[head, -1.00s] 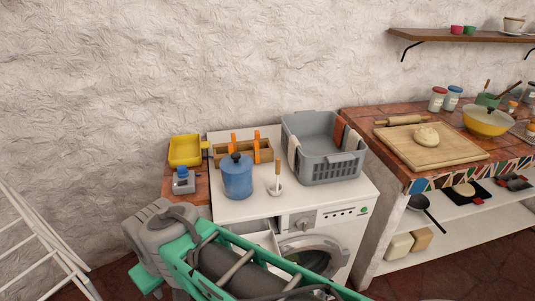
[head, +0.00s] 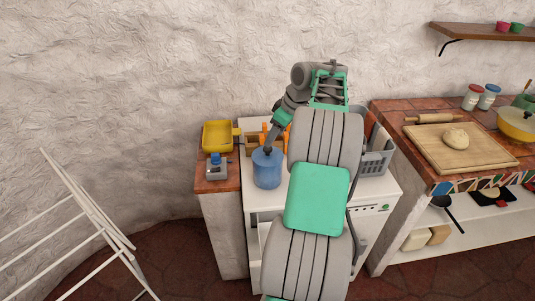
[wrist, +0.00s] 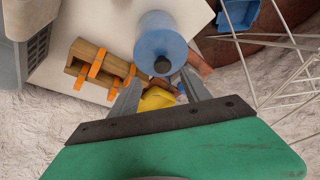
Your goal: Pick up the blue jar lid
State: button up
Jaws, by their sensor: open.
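The blue jar (head: 267,175) stands upright on the white washing machine. Its blue lid (head: 266,156) is on top, with a dark round knob. In the wrist view the lid (wrist: 160,48) is seen from above, its knob close to the fingertips. My gripper (wrist: 160,77) is open and empty, its two fingers apart and pointing toward the lid. I cannot tell whether either finger touches the knob. In the head view my arm comes down to the jar from the upper right, and the fingers are hard to make out.
A wooden box with orange clips (wrist: 95,65) stands beside the jar. The grey basket (head: 376,160) is mostly hidden by my arm. A yellow tray (head: 217,136) and a small blue-capped bottle (head: 216,167) are left of the jar. A white drying rack (head: 95,215) stands at far left.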

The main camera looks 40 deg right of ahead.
aim_at(268, 153)
jog(key=x, duration=0.3)
jog(key=p+x, duration=0.1)
jog(key=x, duration=0.1)
jog(key=shift+a+f, duration=0.3)
grip_shut()
dwell(0.5)
